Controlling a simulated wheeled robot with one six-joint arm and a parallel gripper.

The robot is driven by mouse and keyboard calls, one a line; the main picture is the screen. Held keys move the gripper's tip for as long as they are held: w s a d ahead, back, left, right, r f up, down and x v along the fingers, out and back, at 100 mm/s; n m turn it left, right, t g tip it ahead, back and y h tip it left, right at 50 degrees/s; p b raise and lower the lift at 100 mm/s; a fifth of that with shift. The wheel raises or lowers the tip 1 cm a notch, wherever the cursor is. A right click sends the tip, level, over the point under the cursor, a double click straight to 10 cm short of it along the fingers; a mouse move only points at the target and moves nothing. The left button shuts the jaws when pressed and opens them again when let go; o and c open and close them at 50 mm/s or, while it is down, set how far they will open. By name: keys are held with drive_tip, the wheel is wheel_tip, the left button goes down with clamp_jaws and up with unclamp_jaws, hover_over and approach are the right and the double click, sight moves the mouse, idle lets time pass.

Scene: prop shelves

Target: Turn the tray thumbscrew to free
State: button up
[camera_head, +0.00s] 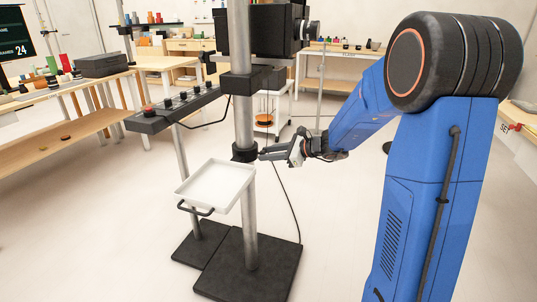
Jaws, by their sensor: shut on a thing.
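The white tray (216,186) is fixed to the grey upright pole (249,222) by a black collar (244,151). The tray has a raised rim and a dark handle (196,209) at its front. My gripper (262,154) comes in from the right, level with the collar and touching or very near its right side. Its jaws are shut on a small part there, likely the tray thumbscrew, which the fingers hide. I cannot make out the thumbscrew's own shape or how far it is turned.
A camera (265,30) sits on the pole above. A black bar with knobs (172,109) extends left. Black base plates (252,268) lie on the floor, with a cable right of the pole. Tables with props (75,140) stand at left. The floor in front is clear.

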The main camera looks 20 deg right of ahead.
drive_tip(key=shift+a+n+t, duration=0.1)
drive_tip(key=shift+n+t, duration=0.6)
drive_tip(key=shift+n, duration=0.4)
drive_tip(key=shift+h, duration=0.3)
drive_tip(key=o, duration=1.1)
drive_tip(key=shift+c, duration=0.2)
drive_tip(key=shift+s, duration=0.1)
drive_tip(key=v, duration=1.7)
drive_tip(key=shift+s, duration=0.15)
